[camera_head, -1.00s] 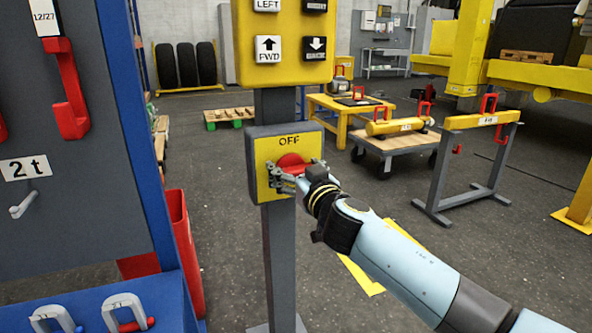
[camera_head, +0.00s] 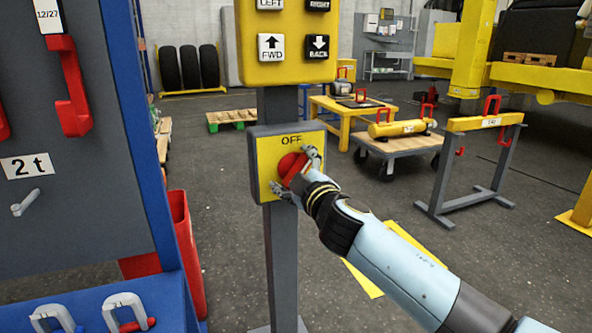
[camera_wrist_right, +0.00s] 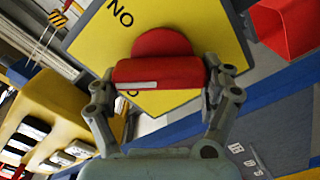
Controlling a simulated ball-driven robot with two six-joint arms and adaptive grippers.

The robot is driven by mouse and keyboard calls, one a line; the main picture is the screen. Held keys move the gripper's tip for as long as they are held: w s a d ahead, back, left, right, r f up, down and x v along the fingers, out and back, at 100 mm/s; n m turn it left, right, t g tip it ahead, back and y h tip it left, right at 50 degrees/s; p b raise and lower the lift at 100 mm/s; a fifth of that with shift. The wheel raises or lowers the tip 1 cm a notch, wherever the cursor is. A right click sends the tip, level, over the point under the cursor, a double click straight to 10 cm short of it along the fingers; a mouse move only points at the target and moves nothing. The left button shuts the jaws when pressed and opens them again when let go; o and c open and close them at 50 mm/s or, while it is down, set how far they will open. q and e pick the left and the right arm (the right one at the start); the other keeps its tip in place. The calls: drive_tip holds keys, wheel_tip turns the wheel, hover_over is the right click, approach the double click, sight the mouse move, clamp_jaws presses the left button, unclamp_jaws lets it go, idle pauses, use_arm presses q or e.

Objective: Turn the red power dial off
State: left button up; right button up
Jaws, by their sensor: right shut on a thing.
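The red dial (camera_head: 287,163) sits on a yellow panel face (camera_head: 262,188) with the word OFF above it, on a grey post. My right gripper (camera_head: 295,170) reaches it from the lower right and is shut on the dial, with one finger at its upper right and one at its lower left. In the right wrist view, the dial's raised red grip (camera_wrist_right: 158,72), with a white mark on one edge, lies between the two fingers (camera_wrist_right: 160,80). A lettered label shows above it and another is partly hidden below it. My left gripper is out of view.
A yellow button box (camera_head: 287,45) with FWD and BACK buttons is on the same post above the dial. A blue-framed grey tool board (camera_head: 90,200) and a red bin (camera_head: 187,245) stand at left. A cart (camera_head: 398,143) and a trestle (camera_head: 470,190) stand at right.

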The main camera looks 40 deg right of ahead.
drive_tip(key=n, duration=0.3)
drive_tip(key=shift+a+f+n, duration=0.1)
drive_tip(key=shift+f+n, duration=0.1)
drive_tip(key=shift+n, duration=0.1)
drive_tip(key=shift+a+f+n, duration=0.1)
drive_tip(key=shift+f+n, duration=0.05)
drive_tip(key=shift+n, duration=1.65)
drive_tip(key=o, duration=1.1)
drive_tip(key=shift+c, duration=0.2)
drive_tip(key=v, duration=1.2)
drive_tip(key=shift+f, duration=0.15)
